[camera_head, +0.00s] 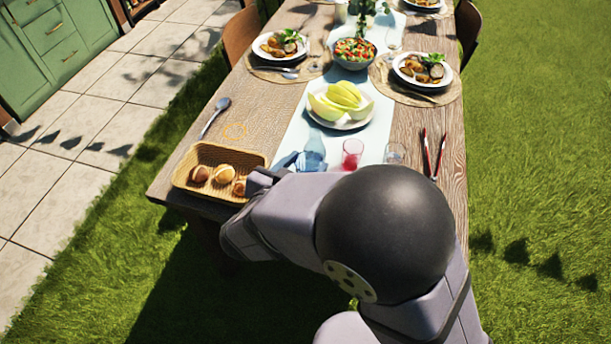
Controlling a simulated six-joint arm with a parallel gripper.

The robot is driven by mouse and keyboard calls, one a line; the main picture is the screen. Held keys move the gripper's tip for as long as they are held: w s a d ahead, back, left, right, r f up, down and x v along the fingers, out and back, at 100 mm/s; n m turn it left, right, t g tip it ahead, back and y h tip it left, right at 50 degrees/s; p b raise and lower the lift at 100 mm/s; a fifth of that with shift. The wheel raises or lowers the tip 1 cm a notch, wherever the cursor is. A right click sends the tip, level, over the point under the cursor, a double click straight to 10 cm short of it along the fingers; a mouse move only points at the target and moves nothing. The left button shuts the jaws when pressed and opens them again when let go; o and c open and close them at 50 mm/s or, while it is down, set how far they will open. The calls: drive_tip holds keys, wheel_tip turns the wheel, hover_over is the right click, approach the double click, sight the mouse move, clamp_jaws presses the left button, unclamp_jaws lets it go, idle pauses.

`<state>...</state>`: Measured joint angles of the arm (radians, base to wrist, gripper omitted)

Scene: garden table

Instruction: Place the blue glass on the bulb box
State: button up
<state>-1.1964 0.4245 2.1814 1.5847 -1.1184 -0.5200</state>
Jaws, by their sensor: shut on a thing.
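My gripper (268,173) is at the near end of the table, mostly hidden behind my own arm. A small blue glass (287,160) shows right at its tip, tilted and partly covered; the gripper appears shut on it. The fingers themselves cannot be made out. A pale blue carafe (314,152) stands just to the right of the glass. I cannot make out a bulb box in this view; my arm covers part of the table's near edge.
A wicker basket (187,157) with brown round rolls or bulbs is left of my gripper. A red glass (352,153), a clear glass (394,153) and red-handled cutlery (433,153) are to the right. A plate of melon slices (340,104) lies behind. A spoon (214,118) lies left.

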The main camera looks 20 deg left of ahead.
drive_tip(key=shift+f, duration=1.9)
drive_tip(key=shift+f, duration=0.1)
drive_tip(key=o, duration=1.5)
drive_tip(key=v, duration=1.2)
drive_tip(key=shift+b, duration=0.3)
